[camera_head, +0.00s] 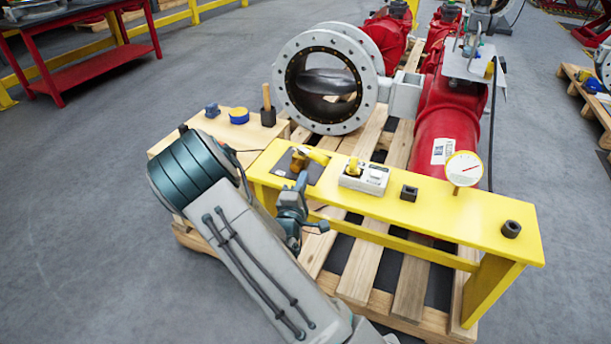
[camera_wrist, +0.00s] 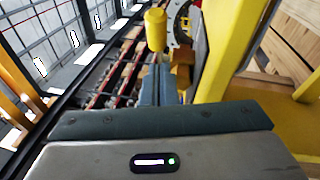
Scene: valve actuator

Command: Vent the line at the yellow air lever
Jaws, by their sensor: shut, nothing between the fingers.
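The yellow air lever (camera_head: 319,157) sits on a brass valve body (camera_head: 298,162), fixed to a dark plate near the left end of the yellow bench. In the wrist view, a yellow grip, apparently the lever's (camera_wrist: 156,29), stands just beyond my fingertips, with the brass-coloured body (camera_wrist: 183,70) to their right. My gripper (camera_head: 302,182) is shut and empty, close in front of the valve. It also shows in the wrist view (camera_wrist: 160,72), with its fingers together. Whether the fingertips touch the valve or lever cannot be told.
The yellow bench (camera_head: 440,218) carries a white box with a yellow knob (camera_head: 364,178), a gauge (camera_head: 464,169) and black sockets. A large flanged valve (camera_head: 372,75) and red actuator (camera_head: 445,120) stand behind. A wooden board (camera_head: 262,136) with small items lies left, behind my arm.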

